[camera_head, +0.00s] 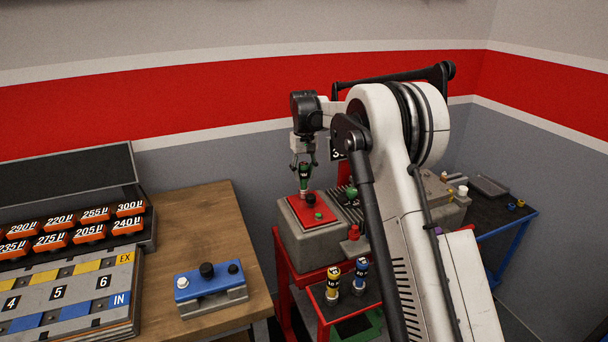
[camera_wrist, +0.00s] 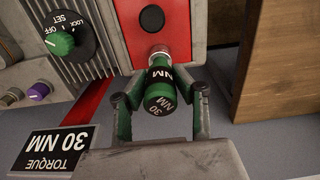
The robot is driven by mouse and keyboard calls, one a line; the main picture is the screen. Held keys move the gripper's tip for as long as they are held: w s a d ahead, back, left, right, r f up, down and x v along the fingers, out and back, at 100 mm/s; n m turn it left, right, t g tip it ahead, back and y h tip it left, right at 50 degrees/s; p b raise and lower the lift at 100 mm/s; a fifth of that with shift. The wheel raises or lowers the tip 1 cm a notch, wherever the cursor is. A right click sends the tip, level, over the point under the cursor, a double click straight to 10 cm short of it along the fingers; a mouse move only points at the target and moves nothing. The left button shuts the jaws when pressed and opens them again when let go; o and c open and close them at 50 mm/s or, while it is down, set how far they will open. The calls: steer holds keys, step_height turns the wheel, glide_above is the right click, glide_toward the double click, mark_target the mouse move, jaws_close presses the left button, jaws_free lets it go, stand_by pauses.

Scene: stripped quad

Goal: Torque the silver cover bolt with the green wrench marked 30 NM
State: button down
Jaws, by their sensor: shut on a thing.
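My gripper (camera_head: 303,163) is shut on the green wrench (camera_head: 304,174), held upright above the left part of the red cover (camera_head: 327,212). In the wrist view the wrench (camera_wrist: 160,90), marked 30 NM, sits between both fingers of my gripper (camera_wrist: 160,108). Its silver lower end points at the edge of the red cover (camera_wrist: 178,22). I cannot tell whether it touches. The silver cover bolt is not distinguishable; the wrench may hide it. A black knob (camera_wrist: 152,18) stands on the cover. A sign (camera_wrist: 55,148) reads TORQUE 30 NM.
The cover tops a grey block (camera_head: 312,240) on a red stand. A green dial (camera_wrist: 60,42) is beside it. Yellow (camera_head: 333,280) and blue (camera_head: 361,272) wrenches stand on a lower shelf. A wooden table (camera_head: 200,215) with a blue fixture (camera_head: 207,281) is left.

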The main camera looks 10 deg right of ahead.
steer(key=shift+m, duration=1.1)
steer(key=shift+m+b, duration=0.4)
steer(key=shift+m, duration=0.8)
steer(key=shift+m, duration=1.1)
